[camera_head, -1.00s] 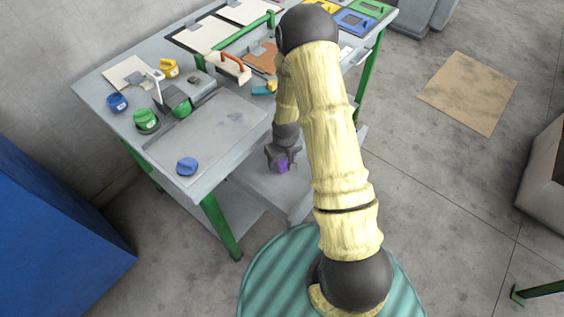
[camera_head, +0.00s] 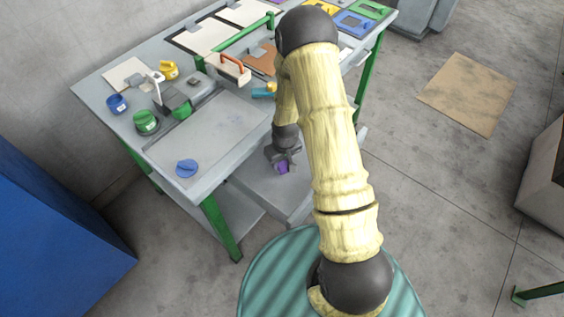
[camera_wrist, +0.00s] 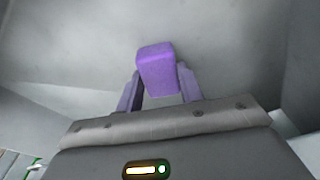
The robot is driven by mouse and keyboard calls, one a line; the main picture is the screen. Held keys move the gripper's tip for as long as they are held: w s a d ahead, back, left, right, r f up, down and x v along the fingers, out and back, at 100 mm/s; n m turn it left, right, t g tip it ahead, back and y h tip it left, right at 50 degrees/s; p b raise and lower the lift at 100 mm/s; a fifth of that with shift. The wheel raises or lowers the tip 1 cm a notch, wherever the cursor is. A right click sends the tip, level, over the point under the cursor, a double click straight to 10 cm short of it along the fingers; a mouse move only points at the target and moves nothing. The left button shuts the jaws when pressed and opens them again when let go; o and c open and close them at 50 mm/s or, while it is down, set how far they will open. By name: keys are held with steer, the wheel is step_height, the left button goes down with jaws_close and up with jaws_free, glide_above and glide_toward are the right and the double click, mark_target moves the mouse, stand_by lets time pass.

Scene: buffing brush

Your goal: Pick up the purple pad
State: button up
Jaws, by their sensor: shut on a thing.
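The purple pad (camera_wrist: 157,70) is a small block held between the two fingers of my gripper (camera_wrist: 158,88) in the wrist view. In the head view the pad (camera_head: 282,168) shows at the lower end of my gripper (camera_head: 283,160), over the grey drawer or low shelf (camera_head: 262,184) at the front of the bench. My gripper is shut on the pad. I cannot tell whether the pad touches the grey surface beneath it.
The bench top (camera_head: 222,125) stands to the left of my gripper. It carries a blue round container (camera_head: 187,168), a green one (camera_head: 146,122), a yellow one (camera_head: 169,69) and an orange-handled tool (camera_head: 231,64). A blue cabinet (camera_head: 50,225) stands at the left.

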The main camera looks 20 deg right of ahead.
step_height(320, 180, up, 10)
stand_by(0.5)
stand_by(0.3)
